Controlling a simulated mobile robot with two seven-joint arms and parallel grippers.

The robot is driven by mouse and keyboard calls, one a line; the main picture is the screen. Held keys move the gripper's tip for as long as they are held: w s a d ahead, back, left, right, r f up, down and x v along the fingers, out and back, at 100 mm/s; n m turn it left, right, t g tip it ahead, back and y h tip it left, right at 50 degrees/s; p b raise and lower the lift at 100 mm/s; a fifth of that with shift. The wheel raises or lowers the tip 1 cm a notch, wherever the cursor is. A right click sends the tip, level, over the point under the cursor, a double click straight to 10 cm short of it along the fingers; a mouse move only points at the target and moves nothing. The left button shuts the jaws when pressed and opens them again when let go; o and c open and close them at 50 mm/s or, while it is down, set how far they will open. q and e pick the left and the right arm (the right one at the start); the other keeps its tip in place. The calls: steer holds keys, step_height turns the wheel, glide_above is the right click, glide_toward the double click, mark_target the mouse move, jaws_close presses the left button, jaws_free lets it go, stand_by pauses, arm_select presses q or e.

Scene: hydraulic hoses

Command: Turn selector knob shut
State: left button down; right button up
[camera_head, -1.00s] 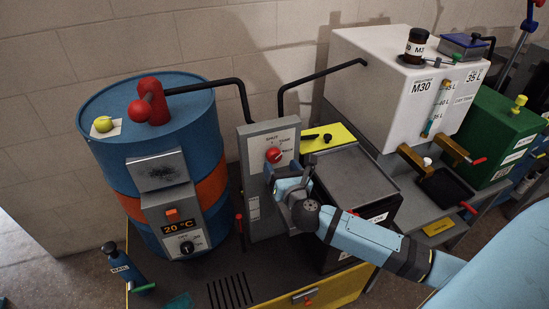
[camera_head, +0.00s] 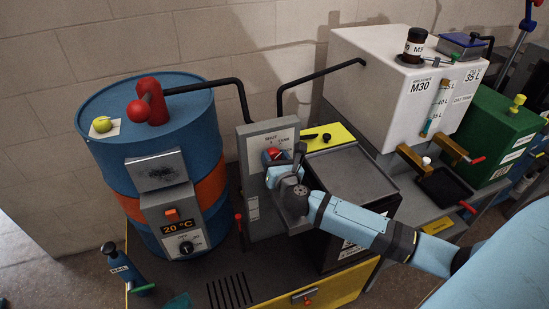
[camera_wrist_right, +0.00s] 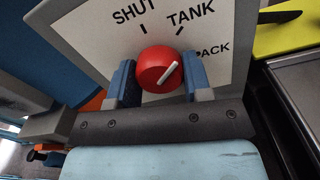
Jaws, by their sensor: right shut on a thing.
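The selector knob (camera_wrist_right: 152,72) is red and round, on a grey-white panel (camera_wrist_right: 95,45) lettered SHUT, TANK and PACK. Its white pointer line slants up and right in the right wrist view, toward the TANK and PACK side and away from SHUT. My right gripper (camera_wrist_right: 160,82) is shut on the knob, with one blue finger on each side of it. In the head view the knob (camera_head: 272,153) shows just above my right gripper (camera_head: 284,162), which partly covers it and the lower panel. My left gripper is not in view.
A blue and orange drum (camera_head: 200,115) stands left of the panel, with a black pipe (camera_head: 215,84) running to the panel top. A dark box (camera_head: 350,172) and yellow plate (camera_head: 335,136) are close on the right. A white tank (camera_head: 375,75) stands behind right.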

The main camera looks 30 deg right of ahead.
steer(key=shift+r+n+p, duration=0.2)
steer(key=shift+n+p, duration=0.3)
steer(key=shift+p, duration=0.4)
steer(key=n+p, duration=0.2)
steer(key=p, duration=0.1)
steer(key=n+p, duration=0.3)
steer(key=shift+n+p, duration=0.3)
steer(key=shift+p, duration=0.1)
arm_select(q)
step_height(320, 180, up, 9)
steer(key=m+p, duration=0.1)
steer(key=p, duration=0.1)
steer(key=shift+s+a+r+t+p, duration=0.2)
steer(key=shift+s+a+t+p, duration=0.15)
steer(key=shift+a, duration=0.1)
arm_select(e)
steer(key=shift+f+n, duration=0.15)
steer(key=shift+n, duration=1.65)
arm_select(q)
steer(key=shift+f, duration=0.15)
arm_select(e)
steer(key=o, duration=0.9)
